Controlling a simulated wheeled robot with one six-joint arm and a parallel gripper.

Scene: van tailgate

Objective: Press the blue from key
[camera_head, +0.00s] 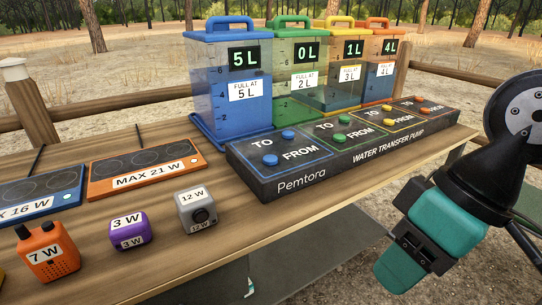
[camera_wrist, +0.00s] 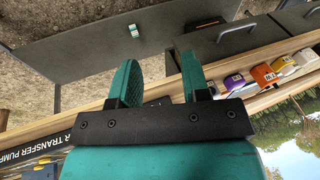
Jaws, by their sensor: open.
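The black water transfer pump panel (camera_head: 345,172) lies on the wooden table in front of the tanks. Its blue from key (camera_head: 270,160) is the round blue button left of the word FROM, at the panel's left end. The blue to key (camera_head: 288,134) is just behind it. My teal gripper (camera_head: 398,276) hangs in front of the table's front edge, right of and well apart from the blue keys. In the wrist view my gripper (camera_wrist: 160,77) has its two fingers spread with nothing between them. The panel's lettered front (camera_wrist: 30,150) shows at lower left there; the keys cannot be made out.
The blue tank (camera_head: 230,95), reading 5L, stands behind the blue keys, with green, yellow and orange tanks beside it. A grey 12 W block (camera_head: 197,211), a purple 3 W block (camera_head: 129,229) and an orange 7 W radio (camera_head: 47,252) stand left of the panel.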

